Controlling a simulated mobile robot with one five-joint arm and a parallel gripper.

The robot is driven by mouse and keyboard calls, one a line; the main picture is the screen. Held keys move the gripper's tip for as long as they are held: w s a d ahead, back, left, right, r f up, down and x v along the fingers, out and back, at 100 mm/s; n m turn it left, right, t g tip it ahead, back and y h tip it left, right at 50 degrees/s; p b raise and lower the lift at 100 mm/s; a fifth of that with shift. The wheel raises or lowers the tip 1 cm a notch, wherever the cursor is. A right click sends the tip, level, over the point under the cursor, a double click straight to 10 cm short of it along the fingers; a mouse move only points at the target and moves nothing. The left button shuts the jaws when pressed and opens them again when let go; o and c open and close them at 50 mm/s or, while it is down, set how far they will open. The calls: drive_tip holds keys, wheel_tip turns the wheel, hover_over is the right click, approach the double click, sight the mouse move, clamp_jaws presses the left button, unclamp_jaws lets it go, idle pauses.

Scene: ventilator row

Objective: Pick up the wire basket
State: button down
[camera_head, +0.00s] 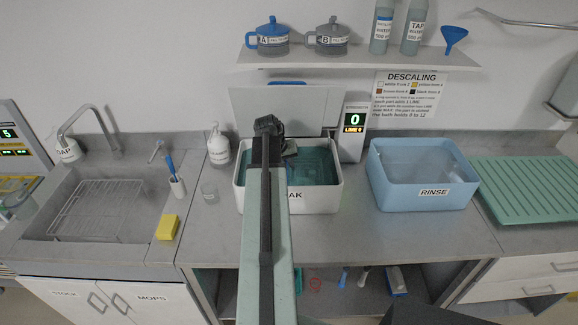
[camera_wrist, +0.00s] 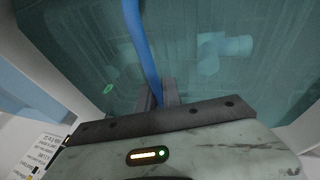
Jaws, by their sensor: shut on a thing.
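My gripper (camera_wrist: 158,98) is shut on a blue bar, the handle of the wire basket (camera_wrist: 134,30), in the wrist view. The basket's fine mesh shows faintly through teal liquid, with a pale blue pipe-like part (camera_wrist: 222,48) lying in it. In the head view my arm reaches over the white soak tank (camera_head: 318,199), and my arm hides the basket and the jaw tips there. I cannot tell whether the basket is clear of the tank floor.
A blue rinse tub (camera_head: 421,196) and a green drainboard (camera_head: 535,190) stand to the right. A display (camera_head: 353,125) is behind the tank.

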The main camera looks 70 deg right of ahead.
drive_tip(key=shift+w+a+r, duration=0.1)
drive_tip(key=shift+w+a, duration=0.15)
drive_tip(key=shift+a, duration=0.35)
drive_tip(key=shift+w+a+r, duration=0.1)
drive_tip(key=shift+w+a, duration=0.1)
drive_tip(key=shift+a, duration=0.4)
drive_tip(key=shift+w+a+r, duration=0.1)
drive_tip(key=shift+w+a, duration=0.15)
drive_tip(key=shift+a, duration=0.35)
drive_tip(key=shift+w+r+p, duration=0.1)
drive_tip(key=shift+r+p, duration=0.3)
wheel_tip(320, 180, up, 13)
drive_tip(key=p, duration=1.3)
